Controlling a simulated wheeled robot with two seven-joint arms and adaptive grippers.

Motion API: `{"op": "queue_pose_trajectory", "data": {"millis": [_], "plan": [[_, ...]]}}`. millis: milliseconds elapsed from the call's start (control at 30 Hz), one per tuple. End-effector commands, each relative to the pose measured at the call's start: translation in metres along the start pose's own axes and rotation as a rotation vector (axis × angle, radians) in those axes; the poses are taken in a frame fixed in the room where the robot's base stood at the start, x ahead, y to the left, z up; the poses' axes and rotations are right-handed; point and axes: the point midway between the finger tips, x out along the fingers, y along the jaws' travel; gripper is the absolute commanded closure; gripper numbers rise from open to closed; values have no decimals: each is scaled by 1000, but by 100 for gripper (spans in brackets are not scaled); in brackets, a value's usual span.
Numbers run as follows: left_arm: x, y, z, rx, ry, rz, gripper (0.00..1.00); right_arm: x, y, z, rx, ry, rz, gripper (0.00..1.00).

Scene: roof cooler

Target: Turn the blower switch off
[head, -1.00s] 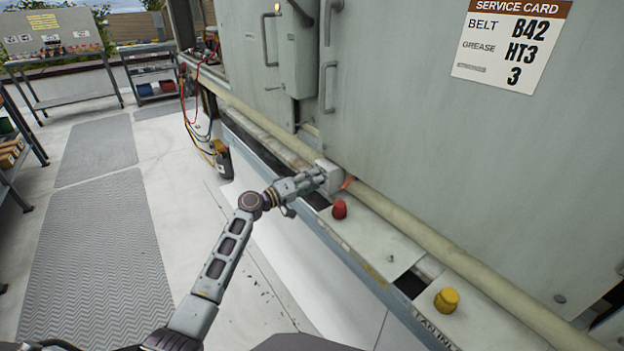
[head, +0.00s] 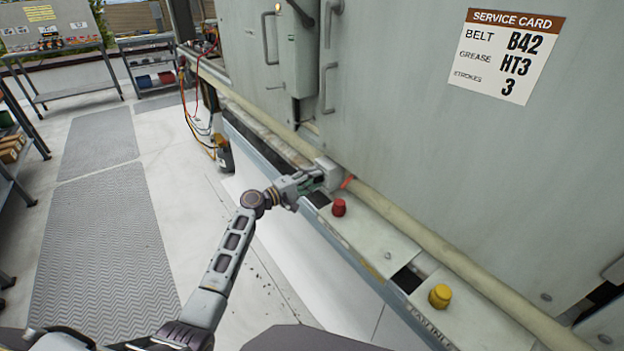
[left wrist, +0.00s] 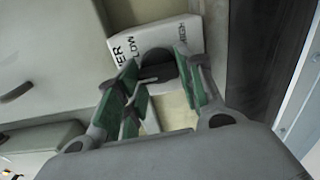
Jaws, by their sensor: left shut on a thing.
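The blower switch is a small pale box (head: 328,170) on the ledge at the foot of the big cabinet. In the left wrist view the box face (left wrist: 190,35) reads "LOW" and "HIGH", with part of a word ending in "ER". Its dark round knob (left wrist: 158,64) lies between the green-padded fingers of my left gripper (left wrist: 155,75), which is shut on it. In the head view my left gripper (head: 316,180) is against the front of the box and hides the knob. The knob's exact setting is hard to read. My right gripper is not in view.
A red knob (head: 339,207) and a yellow knob (head: 440,296) stand on the ledge to the right. A pale pipe (head: 400,222) runs along the cabinet behind them. A service card (head: 508,55) is on the cabinet.

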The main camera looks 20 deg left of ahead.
Motion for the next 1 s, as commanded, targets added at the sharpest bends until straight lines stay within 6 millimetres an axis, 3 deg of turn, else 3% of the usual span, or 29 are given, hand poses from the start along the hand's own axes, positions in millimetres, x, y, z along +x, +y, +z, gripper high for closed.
{"op": "queue_pose_trajectory", "data": {"millis": [200, 233, 400, 1000], "plan": [[0, -1, 0, -2, 0, 0, 86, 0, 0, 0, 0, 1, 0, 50], [0, -1, 0, -2, 0, 0, 61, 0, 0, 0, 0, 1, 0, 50], [0, -1, 0, -1, 0, 0, 41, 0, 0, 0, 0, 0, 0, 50], [-10, -1, 0, 1, 0, -1, 41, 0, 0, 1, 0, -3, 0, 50]]}}
